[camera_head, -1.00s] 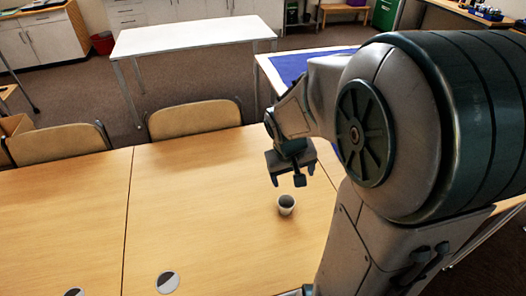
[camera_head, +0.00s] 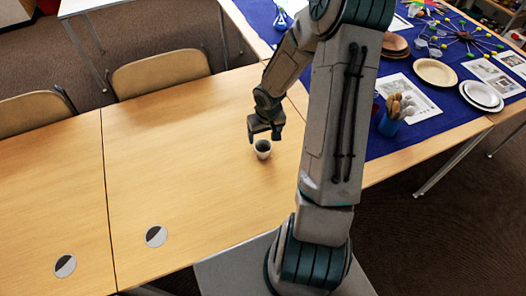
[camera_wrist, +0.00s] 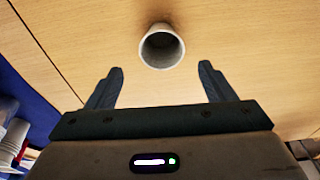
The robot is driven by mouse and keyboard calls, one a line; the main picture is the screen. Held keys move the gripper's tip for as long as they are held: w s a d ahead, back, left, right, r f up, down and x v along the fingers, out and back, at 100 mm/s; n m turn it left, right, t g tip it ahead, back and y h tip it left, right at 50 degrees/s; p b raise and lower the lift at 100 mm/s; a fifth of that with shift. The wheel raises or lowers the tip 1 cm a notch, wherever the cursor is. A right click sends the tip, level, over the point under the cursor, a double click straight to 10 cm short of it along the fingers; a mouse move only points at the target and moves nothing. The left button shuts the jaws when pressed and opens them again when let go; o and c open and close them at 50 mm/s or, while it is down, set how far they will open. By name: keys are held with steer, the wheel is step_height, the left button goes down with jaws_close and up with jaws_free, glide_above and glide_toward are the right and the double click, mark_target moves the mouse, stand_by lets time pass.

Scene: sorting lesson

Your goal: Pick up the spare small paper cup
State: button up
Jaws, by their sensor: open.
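The small paper cup (camera_head: 263,149) is white and stands upright on the wooden table (camera_head: 190,150). In the wrist view the cup (camera_wrist: 162,47) shows its open mouth, and it looks empty. My gripper (camera_head: 265,138) is just above and behind the cup in the head view. In the wrist view my gripper (camera_wrist: 161,78) is open, with one finger on each side of the cup's line. The cup lies beyond the fingertips and apart from them. Nothing is between the fingers.
Two round grey-and-white discs (camera_head: 156,237) (camera_head: 65,266) lie at the table's front. To the right, a blue cloth (camera_head: 385,148) holds plates (camera_head: 436,72), printed sheets and a blue cup of wooden cutlery (camera_head: 391,122). Chairs (camera_head: 160,72) stand behind. The table around the cup is clear.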

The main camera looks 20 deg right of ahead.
mark_target(263, 146)
steer(key=f, duration=0.5)
steer(key=w+f, duration=0.1)
steer(key=f, duration=0.1)
steer(key=shift+a+f+b, duration=0.1)
steer(key=shift+f+b, duration=0.2)
steer(key=shift+f, duration=0.05)
steer(key=c, duration=1)
